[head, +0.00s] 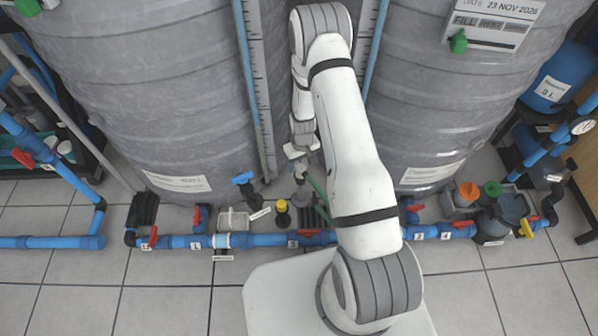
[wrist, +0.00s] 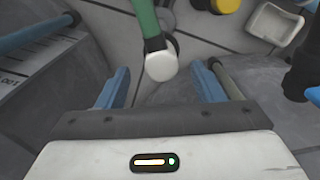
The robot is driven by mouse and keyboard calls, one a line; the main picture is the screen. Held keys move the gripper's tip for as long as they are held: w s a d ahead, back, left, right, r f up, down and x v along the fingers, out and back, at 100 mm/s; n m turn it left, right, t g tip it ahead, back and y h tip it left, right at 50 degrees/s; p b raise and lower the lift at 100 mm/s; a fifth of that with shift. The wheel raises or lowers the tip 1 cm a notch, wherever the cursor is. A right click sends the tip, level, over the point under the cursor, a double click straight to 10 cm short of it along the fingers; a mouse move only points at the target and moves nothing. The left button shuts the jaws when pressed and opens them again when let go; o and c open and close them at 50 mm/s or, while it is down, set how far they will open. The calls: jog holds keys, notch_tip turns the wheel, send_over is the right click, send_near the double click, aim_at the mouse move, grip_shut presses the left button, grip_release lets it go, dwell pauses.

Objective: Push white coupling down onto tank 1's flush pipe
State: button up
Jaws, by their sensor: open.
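In the wrist view, the white coupling (wrist: 161,66) shows as a short pale cylinder at the end of a green pipe (wrist: 144,20). My gripper (wrist: 162,84) is open, with one blue finger on each side below the coupling in the picture. The coupling is between the finger lines but not clamped. In the head view, my gripper (head: 297,153) hangs in the gap between the two big grey tanks, above the floor piping. A green hose (head: 318,188) shows just below it. I cannot tell how far the coupling sits on the pipe.
A left tank (head: 150,90) and right tank (head: 450,90) stand close on both sides. A blue floor pipe (head: 265,240) with red-handled valves runs in front. A yellow-capped fitting (head: 282,206) and a pale tray (head: 233,221) stand nearby. Tiled floor in front is clear at left.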

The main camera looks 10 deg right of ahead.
aim_at(301, 167)
notch_tip(301, 167, down, 5)
jog(key=shift+w+r+b, duration=0.1)
jog(key=shift+b, duration=1)
jog(key=c, duration=1)
notch_tip(301, 167, up, 10)
jog(key=p, duration=0.4)
